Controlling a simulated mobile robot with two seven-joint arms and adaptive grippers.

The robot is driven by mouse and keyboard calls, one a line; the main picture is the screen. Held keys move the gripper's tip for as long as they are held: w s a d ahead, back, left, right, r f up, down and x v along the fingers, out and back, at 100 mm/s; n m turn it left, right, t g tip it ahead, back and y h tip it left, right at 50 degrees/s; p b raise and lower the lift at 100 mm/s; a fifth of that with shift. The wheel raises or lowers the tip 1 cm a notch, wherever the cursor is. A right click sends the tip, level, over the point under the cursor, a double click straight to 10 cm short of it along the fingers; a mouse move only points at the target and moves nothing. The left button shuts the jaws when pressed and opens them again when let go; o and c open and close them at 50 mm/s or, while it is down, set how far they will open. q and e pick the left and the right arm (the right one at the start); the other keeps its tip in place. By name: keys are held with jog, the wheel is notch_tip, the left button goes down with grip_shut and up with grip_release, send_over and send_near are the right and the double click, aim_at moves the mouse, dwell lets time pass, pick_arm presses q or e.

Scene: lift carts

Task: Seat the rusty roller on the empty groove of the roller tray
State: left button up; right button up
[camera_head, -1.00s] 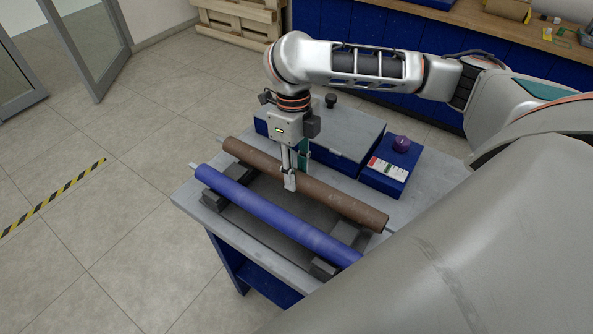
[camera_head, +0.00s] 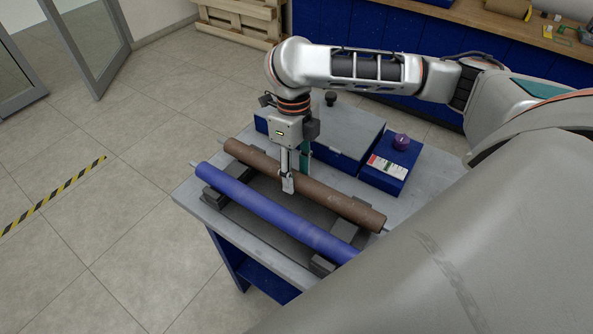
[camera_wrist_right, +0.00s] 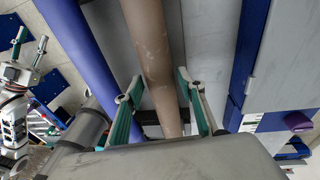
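The rusty roller (camera_head: 340,202), a long brown bar, lies parallel to the blue roller (camera_head: 262,207) on its far side. The roller tray (camera_head: 270,188) is dark grey with raised blocks at its ends; the blue roller rests on its near side. The rusty roller is over or at the far blocks; I cannot tell whether it touches them. My left gripper (camera_wrist_right: 31,42) appears small and open, away from the rollers.
The tray stands on a grey-topped table (camera_head: 215,217). Behind it are a blue case with a grey lid (camera_head: 345,125) and a blue box (camera_head: 385,183) with a purple knob (camera_head: 401,142). A wooden pallet (camera_head: 240,18) is farther back. The floor at left is clear.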

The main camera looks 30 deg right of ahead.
notch_tip(320, 180, up, 12)
jog(key=w, duration=0.1)
jog(key=shift+w+d, duration=0.35)
jog(key=shift+d, duration=0.05)
dwell(0.4)
jog(key=shift+f, duration=0.1)
dwell(0.3)
